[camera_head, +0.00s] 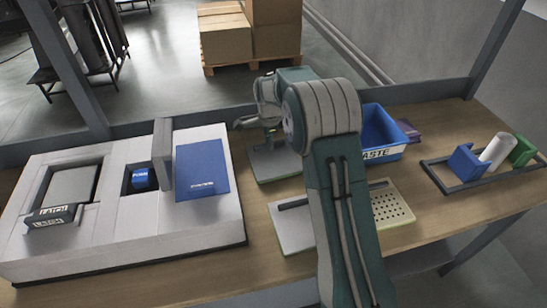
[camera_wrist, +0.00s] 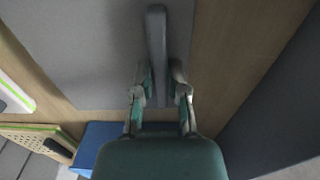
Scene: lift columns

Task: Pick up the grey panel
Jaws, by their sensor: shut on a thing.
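The grey panel (camera_wrist: 90,50) fills much of the wrist view, with a raised grey bar handle (camera_wrist: 156,30) on it. My gripper (camera_wrist: 158,75) is shut on this handle, one finger on each side. In the head view the panel (camera_head: 280,165) is at the back of the table, right of the white console. My gripper (camera_head: 268,138) is above it there, pointing down, and my arm hides part of the panel. I cannot tell whether the panel touches the table.
The white console (camera_head: 110,250) with a blue panel (camera_head: 202,170) stands left. A blue waste bin (camera_head: 380,130) is right of my arm. A light panel (camera_head: 295,230) and a perforated panel (camera_head: 390,205) lie in front. A dark tray (camera_head: 455,187) with small parts is far right.

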